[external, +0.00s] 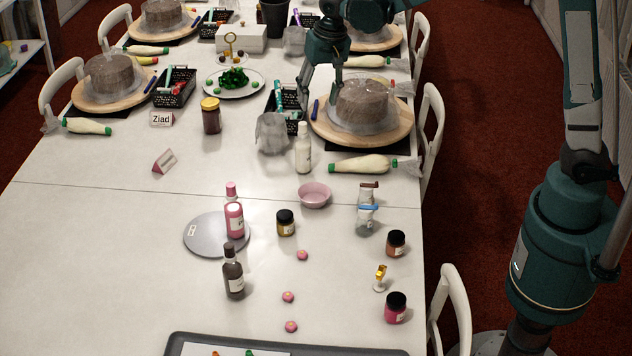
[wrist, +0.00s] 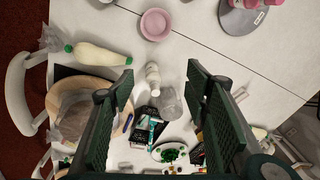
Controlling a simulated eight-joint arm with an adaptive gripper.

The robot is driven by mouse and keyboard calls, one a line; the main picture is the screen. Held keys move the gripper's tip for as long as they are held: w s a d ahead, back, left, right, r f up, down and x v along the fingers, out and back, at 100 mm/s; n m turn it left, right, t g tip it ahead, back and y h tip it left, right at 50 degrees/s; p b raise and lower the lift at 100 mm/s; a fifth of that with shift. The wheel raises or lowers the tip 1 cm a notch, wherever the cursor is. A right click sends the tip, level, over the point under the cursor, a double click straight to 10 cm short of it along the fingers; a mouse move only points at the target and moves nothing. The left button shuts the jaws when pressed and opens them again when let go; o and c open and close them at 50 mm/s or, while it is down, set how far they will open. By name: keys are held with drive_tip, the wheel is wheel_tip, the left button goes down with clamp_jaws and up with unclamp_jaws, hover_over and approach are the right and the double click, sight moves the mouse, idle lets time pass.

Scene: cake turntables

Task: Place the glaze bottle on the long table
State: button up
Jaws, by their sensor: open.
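Three bottles stand upright on the long table (external: 110,230) in the external view, and I cannot tell which is the glaze bottle. A white bottle (external: 303,150) stands by the front of the right-hand cake board. A pink bottle (external: 234,215) is on a round grey scale (external: 203,236), and a dark brown bottle (external: 233,275) stands in front of it. My gripper (external: 321,92) is open and empty, above the black tray and cake, behind the white bottle. In the wrist view the white bottle (wrist: 153,75) shows between the fingertips (wrist: 159,68), apart from them.
A cake (external: 362,103) on a wooden board, a black tray (external: 290,122) of tools, a clear crumpled cup (external: 272,133) and a piping bag (external: 362,164) surround the white bottle. A pink bowl (external: 314,195) and several jars stand nearer. The table's left front is clear.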

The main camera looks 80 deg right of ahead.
drive_tip(key=s+a+r+n+t, duration=0.2)
drive_tip(key=s+a+r+n, duration=0.3)
drive_tip(key=s+a, duration=0.5)
drive_tip(key=s+a+r+n+t, duration=0.2)
drive_tip(key=s+a+r+n, duration=0.25)
drive_tip(key=s+a, duration=0.55)
drive_tip(key=s+a+f+n, duration=0.1)
drive_tip(key=s+a+n, duration=0.1)
drive_tip(key=s, duration=0.3)
drive_tip(key=s+a+f+n+t, duration=0.1)
drive_tip(key=s+a+n, duration=0.1)
drive_tip(key=s, duration=0.4)
drive_tip(key=shift+f+y, duration=0.3)
